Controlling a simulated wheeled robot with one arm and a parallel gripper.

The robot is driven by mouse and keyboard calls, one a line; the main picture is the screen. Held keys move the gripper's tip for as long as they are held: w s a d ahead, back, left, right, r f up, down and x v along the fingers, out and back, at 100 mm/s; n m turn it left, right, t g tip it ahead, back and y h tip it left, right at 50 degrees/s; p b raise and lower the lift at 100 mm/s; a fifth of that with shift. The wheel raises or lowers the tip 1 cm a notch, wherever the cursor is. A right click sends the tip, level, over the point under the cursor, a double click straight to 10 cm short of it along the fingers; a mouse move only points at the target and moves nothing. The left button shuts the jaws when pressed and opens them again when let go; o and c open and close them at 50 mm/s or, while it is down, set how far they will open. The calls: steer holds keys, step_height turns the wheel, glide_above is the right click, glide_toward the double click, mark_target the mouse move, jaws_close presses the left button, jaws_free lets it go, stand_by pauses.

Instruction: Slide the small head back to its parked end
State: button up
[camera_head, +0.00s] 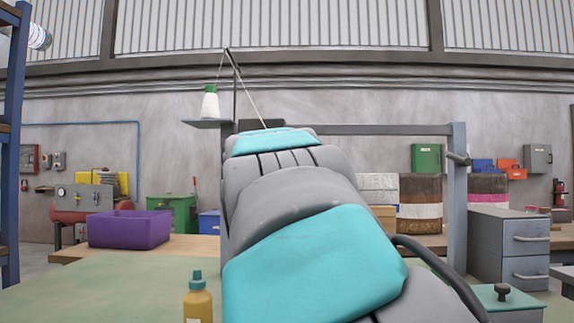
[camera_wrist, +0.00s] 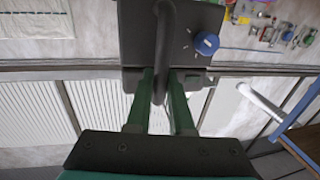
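The small head (camera_wrist: 195,40) is a dark grey box with a blue knob, at the top middle of the wrist view. A dark curved handle (camera_wrist: 163,35) stands out from it. My gripper (camera_wrist: 161,75) has its two green fingers on either side of this handle, with their tips close to the box. The handle looks very near the left finger. A narrow light gap shows beside the right finger, so I cannot tell whether the fingers press on it. In the head view my arm hides the gripper and the head. A grey horizontal rail (camera_head: 385,129) shows to the right of my arm.
A white and green thread cone (camera_head: 210,103) stands on a bracket left of my arm, with a thread (camera_head: 251,101) running down behind it. A purple bin (camera_head: 130,229), a yellow bottle (camera_head: 198,300) and a grey drawer cabinet (camera_head: 508,247) stand around. A grey post (camera_head: 457,190) stands at right.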

steer(key=shift+o, duration=0.8)
steer(key=shift+d, duration=0.15)
steer(key=w+d+b, duration=0.1)
steer(key=d+b, duration=0.5)
steer(key=d, duration=2.4)
steer(key=shift+d, duration=0.1)
steer(key=b+v, duration=0.2)
steer(key=v, duration=0.6)
steer(key=shift+s, duration=0.4)
